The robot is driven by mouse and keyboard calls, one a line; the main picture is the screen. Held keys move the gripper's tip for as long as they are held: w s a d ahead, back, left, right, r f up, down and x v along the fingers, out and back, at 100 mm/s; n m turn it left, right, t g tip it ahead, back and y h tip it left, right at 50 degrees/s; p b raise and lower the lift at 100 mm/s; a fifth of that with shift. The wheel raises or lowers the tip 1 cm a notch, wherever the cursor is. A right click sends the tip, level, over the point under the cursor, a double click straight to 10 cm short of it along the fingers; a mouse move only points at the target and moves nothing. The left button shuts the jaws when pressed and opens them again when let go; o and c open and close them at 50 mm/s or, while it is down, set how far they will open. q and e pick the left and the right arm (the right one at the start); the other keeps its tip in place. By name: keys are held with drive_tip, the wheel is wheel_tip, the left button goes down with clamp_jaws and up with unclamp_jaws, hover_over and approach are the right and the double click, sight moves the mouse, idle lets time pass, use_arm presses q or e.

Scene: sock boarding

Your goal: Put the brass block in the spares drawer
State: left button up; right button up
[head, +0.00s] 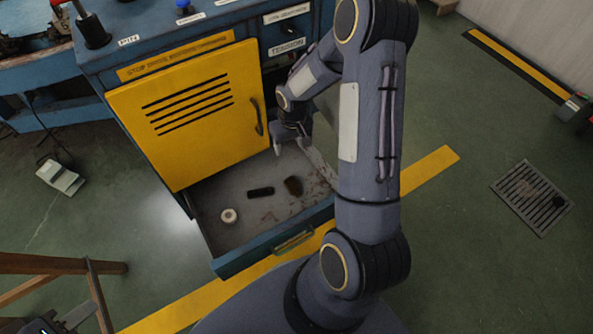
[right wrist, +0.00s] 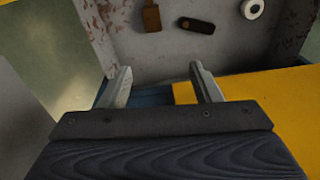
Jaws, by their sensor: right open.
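An open drawer (head: 255,225) sticks out low from the blue cabinet. I cannot read a label on it. It also shows in the right wrist view (right wrist: 240,50). Inside lie a small brown piece (head: 293,186), a black oblong piece (head: 261,192) and a white ring-shaped roll (head: 228,215). I cannot make out a brass block for sure. My right gripper (head: 291,147) is open over the drawer's back right part. In its wrist view the fingers (right wrist: 160,72) are apart with nothing between them. A dark grey shape (head: 68,318) at the bottom left may be my left gripper; its jaws are unclear.
The cabinet's yellow door (head: 190,115) stands above the drawer's back left. Small labelled drawers (head: 287,30) are at the cabinet's upper right. A wooden frame (head: 60,264) is at lower left. A floor grate (head: 532,197) lies in open floor at right.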

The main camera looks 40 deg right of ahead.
drive_tip(key=s+a+r+t+y, duration=0.15)
drive_tip(key=s+r, duration=0.25)
drive_tip(key=r, duration=0.4)
drive_tip(key=s+a+r+t, duration=0.1)
drive_tip(key=s+a+r, duration=0.2)
drive_tip(key=r, duration=0.6)
drive_tip(key=s+a+r+t+y, duration=0.1)
drive_tip(key=s+a+r, duration=0.2)
drive_tip(key=s, duration=0.4)
drive_tip(key=s+a+r+t+y, duration=0.1)
drive_tip(key=s+a+r, duration=0.2)
drive_tip(key=s+a, duration=0.3)
drive_tip(key=shift+s+r, duration=0.25)
drive_tip(key=shift+s, duration=0.4)
